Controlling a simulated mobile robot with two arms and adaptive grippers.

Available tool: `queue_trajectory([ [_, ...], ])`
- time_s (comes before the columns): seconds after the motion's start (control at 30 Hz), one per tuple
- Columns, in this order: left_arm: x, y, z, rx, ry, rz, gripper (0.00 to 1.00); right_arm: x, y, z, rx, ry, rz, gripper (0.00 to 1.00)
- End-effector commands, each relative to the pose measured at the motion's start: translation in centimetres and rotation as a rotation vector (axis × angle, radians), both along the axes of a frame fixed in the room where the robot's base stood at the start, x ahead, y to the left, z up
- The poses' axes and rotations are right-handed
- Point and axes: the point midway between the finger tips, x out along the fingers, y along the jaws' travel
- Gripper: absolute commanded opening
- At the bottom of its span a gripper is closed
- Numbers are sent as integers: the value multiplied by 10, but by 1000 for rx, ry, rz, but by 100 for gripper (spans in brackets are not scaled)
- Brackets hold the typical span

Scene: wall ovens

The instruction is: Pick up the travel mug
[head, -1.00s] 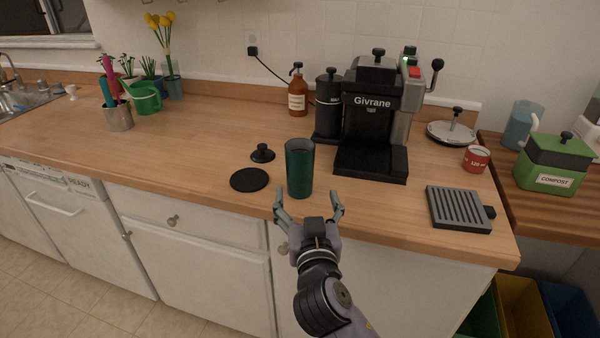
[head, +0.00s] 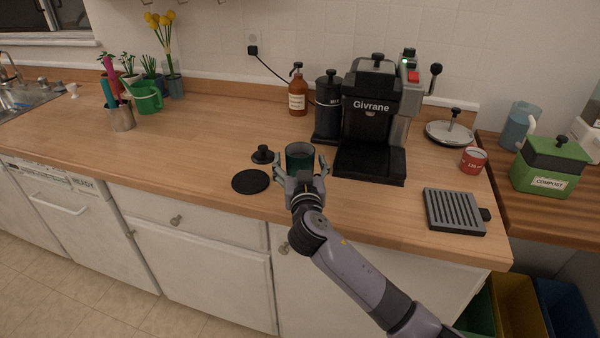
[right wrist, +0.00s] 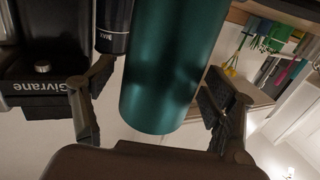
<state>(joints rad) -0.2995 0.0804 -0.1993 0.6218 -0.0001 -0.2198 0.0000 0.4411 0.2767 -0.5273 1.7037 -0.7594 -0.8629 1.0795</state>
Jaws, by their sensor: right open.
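The travel mug is a dark green, open-topped cylinder (head: 300,158) standing upright near the counter's front edge. It also fills the middle of the right wrist view (right wrist: 172,65). My right gripper (head: 302,170) is open, with one finger on each side of the mug. In the right wrist view my right gripper (right wrist: 155,105) shows gaps between the fingers and the mug. The gripper hides the mug's lower part in the head view. My left gripper is not in view.
A black round disc (head: 250,181) and a black knobbed piece (head: 263,154) lie left of the mug. A black coffee machine (head: 370,130) stands behind right. A grey grooved tray (head: 454,211) and red cup (head: 474,160) are further right. The counter's left stretch (head: 190,150) is clear.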

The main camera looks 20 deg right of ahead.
Motion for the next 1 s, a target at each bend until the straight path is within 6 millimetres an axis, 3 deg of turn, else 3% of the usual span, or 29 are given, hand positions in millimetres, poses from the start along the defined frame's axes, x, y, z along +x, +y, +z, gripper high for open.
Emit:
queue_trajectory([
  [0.3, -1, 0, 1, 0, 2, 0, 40, 6, -2, -1, 0, 0, 0, 78],
  [1.0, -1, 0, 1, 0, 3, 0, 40, 6, -1, 0, 0, 0, 0, 31],
])
